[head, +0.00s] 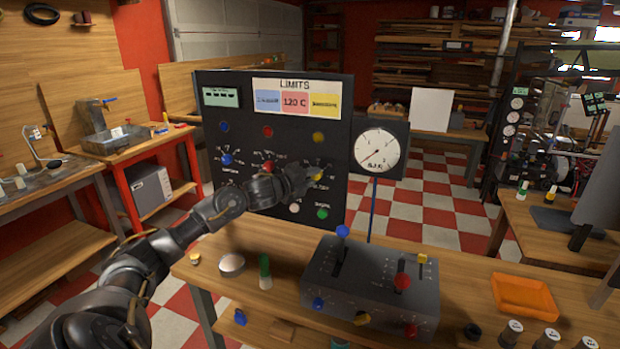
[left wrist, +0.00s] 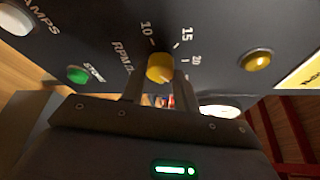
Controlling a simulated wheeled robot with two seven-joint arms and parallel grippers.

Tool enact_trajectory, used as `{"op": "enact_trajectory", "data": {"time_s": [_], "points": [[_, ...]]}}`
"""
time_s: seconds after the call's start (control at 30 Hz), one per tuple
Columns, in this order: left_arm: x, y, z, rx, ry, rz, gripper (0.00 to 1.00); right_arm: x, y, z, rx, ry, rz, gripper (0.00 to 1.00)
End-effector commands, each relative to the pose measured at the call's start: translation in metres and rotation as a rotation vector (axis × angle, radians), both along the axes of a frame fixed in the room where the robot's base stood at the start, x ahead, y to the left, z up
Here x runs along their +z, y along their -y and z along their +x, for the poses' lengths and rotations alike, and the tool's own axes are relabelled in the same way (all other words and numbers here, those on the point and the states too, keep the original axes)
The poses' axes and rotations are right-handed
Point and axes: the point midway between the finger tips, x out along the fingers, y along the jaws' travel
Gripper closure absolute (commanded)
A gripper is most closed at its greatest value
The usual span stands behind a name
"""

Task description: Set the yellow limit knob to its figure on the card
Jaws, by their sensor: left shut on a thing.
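The yellow limit knob (left wrist: 160,66) is on the dark upright panel (head: 225,126), beside printed figures 10, 15 and 20 and the letters RPM. My left gripper (left wrist: 159,88) is shut on it, one finger on each side. In the head view the gripper (head: 311,177) covers most of the knob. I cannot make out the knob's pointer. The LIMITS card (head: 296,85) at the panel's top has blue, red and yellow fields. The red field reads 120 C. The figure on the yellow field (head: 325,103) is too small to read. My right gripper is not in view.
Blue (head: 226,159) and red knobs (head: 268,166) sit left on the panel, with a green button (head: 322,214) below. A dial gauge (head: 380,149) stands at the right. A grey lever box (head: 370,280) and an orange tray (head: 525,296) occupy the bench.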

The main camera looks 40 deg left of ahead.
Motion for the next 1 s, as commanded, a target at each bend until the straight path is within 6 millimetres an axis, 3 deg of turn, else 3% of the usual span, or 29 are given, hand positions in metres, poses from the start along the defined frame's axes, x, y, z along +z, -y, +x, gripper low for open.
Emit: {"op": "enact_trajectory", "data": {"time_s": [0.6,1.0], "points": [[0.0039,0.0037,0.0011,-0.002,-0.185,0.528,0.93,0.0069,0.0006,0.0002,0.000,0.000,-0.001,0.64],[0.0034,0.0051,0.0016,-0.002,-0.256,0.726,0.93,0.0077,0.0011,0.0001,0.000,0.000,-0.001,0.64]]}}
